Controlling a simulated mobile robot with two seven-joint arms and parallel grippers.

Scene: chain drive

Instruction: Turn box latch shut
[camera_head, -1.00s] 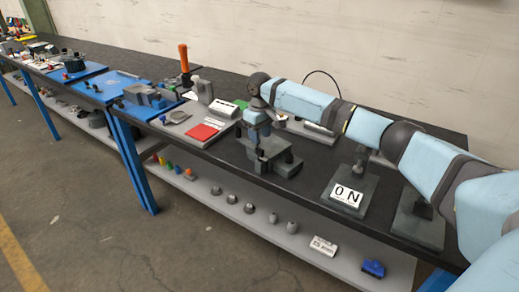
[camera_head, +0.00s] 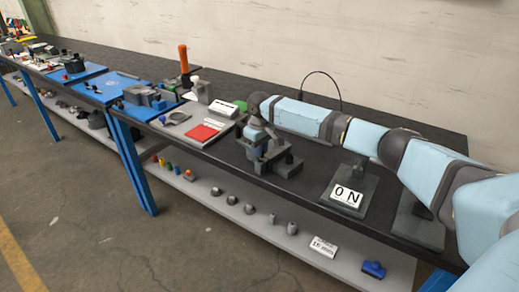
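My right arm reaches in from the right, and its gripper (camera_head: 257,152) points down at a dark grey fixture (camera_head: 288,166) on the black bench top. The fixture has a flat base with a short dark post on its right side. The gripper's fingers are small and dark against the fixture, so I cannot tell whether they are open or shut, or touching it. No latch can be made out clearly; the gripper and wrist cover part of the fixture. My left gripper is not in view.
A plate with an "0 N" sign (camera_head: 347,195) stands right of the fixture. A red pad (camera_head: 202,133) and an orange-handled tool (camera_head: 184,60) are to its left. The lower shelf (camera_head: 260,228) holds several small parts. Bare bench top lies between fixture and sign.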

